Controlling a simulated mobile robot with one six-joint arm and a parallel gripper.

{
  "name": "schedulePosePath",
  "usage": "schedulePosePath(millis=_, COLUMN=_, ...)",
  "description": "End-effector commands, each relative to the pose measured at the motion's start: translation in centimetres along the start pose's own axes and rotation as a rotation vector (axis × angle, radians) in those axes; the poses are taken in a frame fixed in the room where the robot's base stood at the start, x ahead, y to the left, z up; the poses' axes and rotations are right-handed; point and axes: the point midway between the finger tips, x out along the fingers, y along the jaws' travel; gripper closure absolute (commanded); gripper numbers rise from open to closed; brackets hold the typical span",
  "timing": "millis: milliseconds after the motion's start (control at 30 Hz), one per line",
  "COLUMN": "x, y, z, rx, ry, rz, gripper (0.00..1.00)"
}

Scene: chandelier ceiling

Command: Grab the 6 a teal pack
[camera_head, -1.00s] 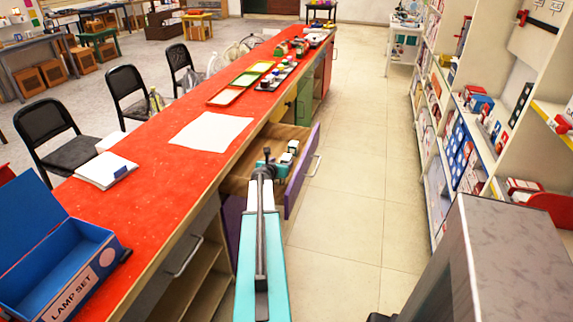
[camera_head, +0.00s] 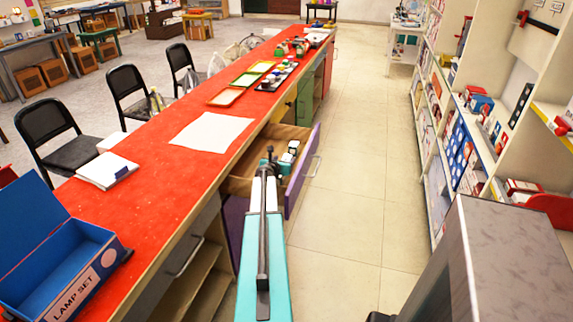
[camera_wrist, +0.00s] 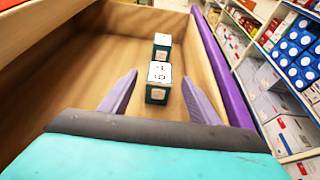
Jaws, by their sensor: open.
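A teal pack with a white top (camera_wrist: 158,82) stands in the open drawer. Its top carries dark marks that look like a 6 and an A, upside down. A second teal pack (camera_wrist: 162,46) with a white top stands behind it. Both also show small in the head view, the nearer pack (camera_head: 287,157) and the farther one (camera_head: 294,145). My gripper (camera_wrist: 159,77) is open. Its two fingers are spread left and right of the nearer pack in the wrist view, with gaps on both sides.
The wooden drawer (camera_head: 240,185) has a purple front (camera_head: 301,172) and sticks out from the red-topped counter (camera_head: 150,168). A shelf unit (camera_head: 470,140) stands at the right. The floor (camera_head: 350,190) between them is clear. A blue lamp set box (camera_head: 85,250) sits on the counter.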

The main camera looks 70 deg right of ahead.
Motion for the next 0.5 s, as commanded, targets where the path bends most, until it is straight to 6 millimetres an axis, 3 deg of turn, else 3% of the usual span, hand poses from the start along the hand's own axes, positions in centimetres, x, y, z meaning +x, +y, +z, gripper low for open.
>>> schedulePosePath(millis=200, x=1.8, y=0.0, z=0.0, rx=0.001, ry=0.000, rz=-0.001, gripper=0.44)
schedulePosePath(millis=500, x=2.1, y=-0.1, z=0.0, rx=0.002, ry=0.000, rz=-0.001, gripper=0.44)
